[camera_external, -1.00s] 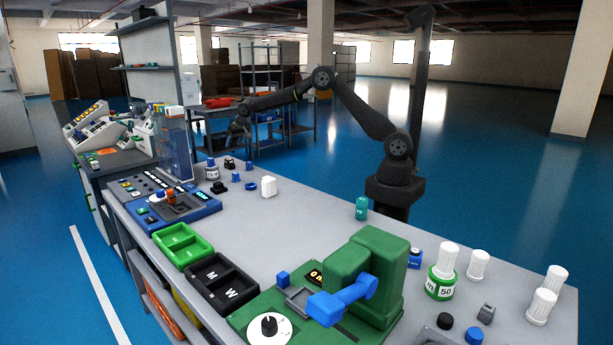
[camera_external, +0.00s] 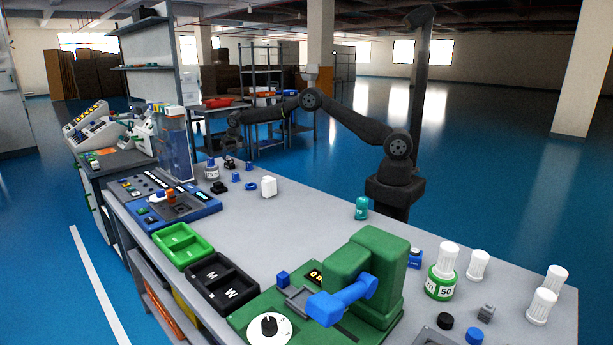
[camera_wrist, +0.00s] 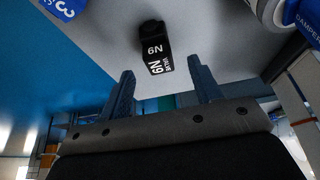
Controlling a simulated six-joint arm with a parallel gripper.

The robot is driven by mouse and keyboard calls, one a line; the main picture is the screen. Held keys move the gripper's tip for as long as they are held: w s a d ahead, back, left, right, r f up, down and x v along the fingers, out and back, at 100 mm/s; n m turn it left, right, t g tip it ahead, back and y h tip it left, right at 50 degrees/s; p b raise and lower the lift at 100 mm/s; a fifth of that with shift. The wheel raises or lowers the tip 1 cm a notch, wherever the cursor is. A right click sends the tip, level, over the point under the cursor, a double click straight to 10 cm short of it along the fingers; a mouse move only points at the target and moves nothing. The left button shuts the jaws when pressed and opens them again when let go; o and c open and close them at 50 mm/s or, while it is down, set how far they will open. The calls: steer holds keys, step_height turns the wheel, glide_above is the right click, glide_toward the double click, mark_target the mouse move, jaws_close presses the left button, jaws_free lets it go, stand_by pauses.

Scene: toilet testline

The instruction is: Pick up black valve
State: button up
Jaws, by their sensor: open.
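A black valve marked "6N" (camera_wrist: 155,48) stands on the grey tabletop in the wrist view, just beyond my fingertips.
A blue and white cylinder marked "DAMPER" (camera_wrist: 285,14) stands to the valve's right, and a blue piece marked "3" (camera_wrist: 65,12) is at upper left. The bench edge is close.

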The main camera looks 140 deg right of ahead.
mark_target(229, 159)
steer(key=shift+x, duration=3)
steer(key=shift+s+d+r, duration=0.1)
steer(key=shift+d, duration=0.1)
steer(key=c, duration=1)
steer(key=shift+c, duration=0.7)
steer(key=shift+r, duration=0.15)
